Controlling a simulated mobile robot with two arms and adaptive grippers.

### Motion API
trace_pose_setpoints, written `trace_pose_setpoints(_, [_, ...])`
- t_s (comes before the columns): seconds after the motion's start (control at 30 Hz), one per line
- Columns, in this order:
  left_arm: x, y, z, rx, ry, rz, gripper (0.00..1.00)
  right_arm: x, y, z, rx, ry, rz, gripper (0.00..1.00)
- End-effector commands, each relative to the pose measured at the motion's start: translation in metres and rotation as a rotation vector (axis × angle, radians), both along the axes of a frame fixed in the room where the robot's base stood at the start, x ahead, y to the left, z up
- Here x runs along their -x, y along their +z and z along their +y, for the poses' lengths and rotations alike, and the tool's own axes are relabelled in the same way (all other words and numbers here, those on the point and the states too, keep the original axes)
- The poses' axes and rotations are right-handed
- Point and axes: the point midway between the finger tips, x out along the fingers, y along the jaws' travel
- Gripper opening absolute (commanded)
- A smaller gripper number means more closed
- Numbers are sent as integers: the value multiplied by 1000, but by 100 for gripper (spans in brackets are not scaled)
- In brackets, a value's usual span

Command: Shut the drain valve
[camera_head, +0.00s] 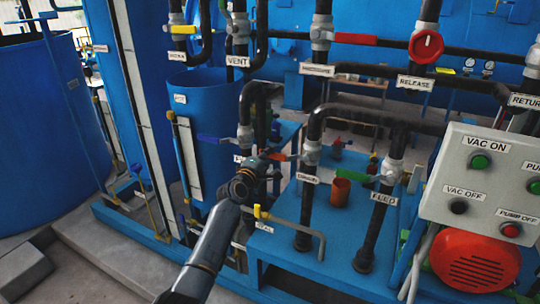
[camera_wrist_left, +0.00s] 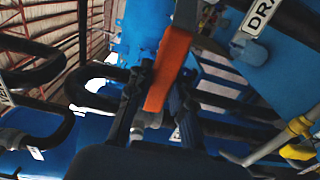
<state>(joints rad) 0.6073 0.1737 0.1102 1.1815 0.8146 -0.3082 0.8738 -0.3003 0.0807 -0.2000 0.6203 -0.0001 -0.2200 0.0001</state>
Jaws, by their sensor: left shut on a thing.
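The drain valve (camera_head: 311,153) is a grey body on a black upright pipe in the head view, above a small white label too blurred to read there. Its orange lever (camera_head: 282,157) points left from the body, across the line of the pipe. My left gripper (camera_head: 268,158) is at the lever's outer end. In the left wrist view the orange lever (camera_wrist_left: 168,70) lies between the fingers of my left gripper (camera_wrist_left: 158,92), which is shut on it. A label beginning "DRA" (camera_wrist_left: 262,12) shows at the upper right there. My right gripper is not in view.
A blue-handled valve (camera_head: 243,140) stands close behind my left gripper. The feed valve with its green lever (camera_head: 360,177) is to the right. A yellow-handled valve (camera_head: 262,213) sits below. A control box (camera_head: 485,180) and red motor (camera_head: 475,260) fill the right side.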

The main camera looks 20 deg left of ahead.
Motion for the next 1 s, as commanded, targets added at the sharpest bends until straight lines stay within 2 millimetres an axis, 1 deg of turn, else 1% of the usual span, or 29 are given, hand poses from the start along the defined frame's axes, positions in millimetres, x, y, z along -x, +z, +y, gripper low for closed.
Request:
trace_pose_setpoints(0.03, [0, -4, -1, 10, -2, 6, 0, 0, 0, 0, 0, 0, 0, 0])
trace_pose_setpoints(0.13, [0, -4, -1, 10, -2, 6, 0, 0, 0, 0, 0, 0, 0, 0])
trace_pose_setpoints(0.17, [0, -4, -1, 10, -2, 6, 25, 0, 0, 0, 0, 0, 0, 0])
trace_pose_setpoints(0.2, [0, -4, -1, 10, -2, 7, 33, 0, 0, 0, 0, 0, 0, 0])
trace_pose_setpoints(0.27, [0, -4, -1, 8, -2, 6, 45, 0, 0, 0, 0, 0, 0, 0])
trace_pose_setpoints(0.57, [1, -2, -1, 4, -1, 3, 45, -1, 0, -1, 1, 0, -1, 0])
trace_pose_setpoints(0.67, [4, -2, -1, 5, -2, 3, 45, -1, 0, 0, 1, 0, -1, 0])
trace_pose_setpoints(0.77, [12, -3, -1, 5, -2, 2, 45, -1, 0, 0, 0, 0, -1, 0])
trace_pose_setpoints(0.87, [26, -3, 0, 5, -1, 2, 45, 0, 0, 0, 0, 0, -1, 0])
trace_pose_setpoints(1.0, [51, -4, 1, 4, -1, 4, 45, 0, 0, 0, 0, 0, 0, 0])
